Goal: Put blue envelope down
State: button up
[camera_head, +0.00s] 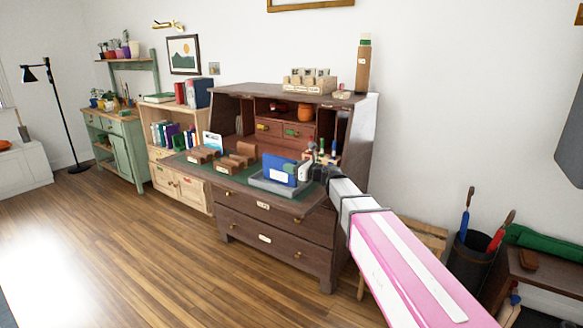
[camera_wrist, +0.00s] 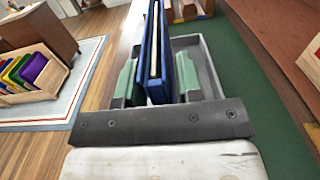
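The blue envelope (camera_head: 279,171) stands upright, with a white patch on its face, at the grey tray (camera_head: 272,188) on the desk's fold-down top. In the wrist view the envelope (camera_wrist: 166,50) is seen edge-on between the green-padded fingers of my gripper (camera_wrist: 158,82). Whether the envelope's lower edge touches the tray floor is hidden.
Brown wooden holders (camera_head: 236,158) stand left of the tray on the desk (camera_head: 275,227). Small bottles and pens (camera_head: 322,148) stand close behind my gripper. The desk's front edge is near the tray. A bookshelf (camera_head: 180,150) stands to the left, and the floor in front is clear.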

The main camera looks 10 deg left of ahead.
jog(key=shift+o, duration=0.5)
jog(key=shift+r, duration=0.1)
jog(key=shift+s+d, duration=0.1)
jog(key=v, duration=1.1)
jog(key=shift+s+d, duration=0.15)
jog(key=shift+d, duration=0.15)
